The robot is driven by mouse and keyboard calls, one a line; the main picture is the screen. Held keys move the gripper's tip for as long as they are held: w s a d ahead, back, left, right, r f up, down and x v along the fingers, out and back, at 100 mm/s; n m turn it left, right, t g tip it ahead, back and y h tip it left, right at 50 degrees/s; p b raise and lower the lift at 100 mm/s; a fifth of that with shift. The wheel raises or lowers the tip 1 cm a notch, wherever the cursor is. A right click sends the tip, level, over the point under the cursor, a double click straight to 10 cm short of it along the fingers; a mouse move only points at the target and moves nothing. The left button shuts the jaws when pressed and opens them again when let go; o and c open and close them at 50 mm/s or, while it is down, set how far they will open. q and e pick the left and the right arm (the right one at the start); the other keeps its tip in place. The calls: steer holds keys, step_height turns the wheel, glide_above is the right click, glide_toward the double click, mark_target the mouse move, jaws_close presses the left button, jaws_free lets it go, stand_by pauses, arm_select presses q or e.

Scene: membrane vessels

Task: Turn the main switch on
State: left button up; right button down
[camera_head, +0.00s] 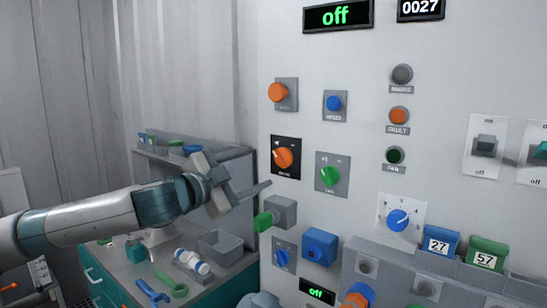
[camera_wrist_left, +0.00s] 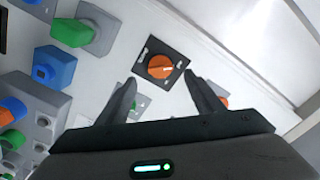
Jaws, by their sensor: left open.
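The likely main switch is an orange rotary knob (camera_head: 284,158) on a black plate on the pale wall panel; its label is too small to read surely. In the left wrist view the orange knob (camera_wrist_left: 160,66) sits ahead of the fingertips, roughly centred between them. My left gripper (camera_head: 256,187) is open and empty, a little left of and below the knob in the head view, apparently not touching it. A display (camera_head: 338,16) at the top of the panel reads "off" in green. My right gripper is not in view.
Close by on the panel are a green knob (camera_head: 330,174), an orange button (camera_head: 278,93), a grey box with a green handle (camera_head: 277,213) and a blue box (camera_head: 320,246). A bench with a grey bin (camera_head: 222,246) and loose tools stands below my left arm.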

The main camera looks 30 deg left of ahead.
mark_target(277, 160)
arm_select(q)
steer(key=w+p, duration=0.1)
steer(key=w, duration=0.1)
steer(key=w+p, duration=0.1)
steer(key=w, duration=0.1)
steer(key=w+p, duration=0.1)
steer(key=w, duration=0.2)
steer(key=shift+w+d+r, duration=0.1)
steer(key=shift+d, duration=0.2)
steer(key=shift+w, duration=0.55)
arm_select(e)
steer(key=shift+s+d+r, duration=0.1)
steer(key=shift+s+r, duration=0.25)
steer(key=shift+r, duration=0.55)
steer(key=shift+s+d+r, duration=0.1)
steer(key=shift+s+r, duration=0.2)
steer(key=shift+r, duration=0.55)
arm_select(q)
steer(key=c, duration=1)
steer(key=shift+c, duration=0.2)
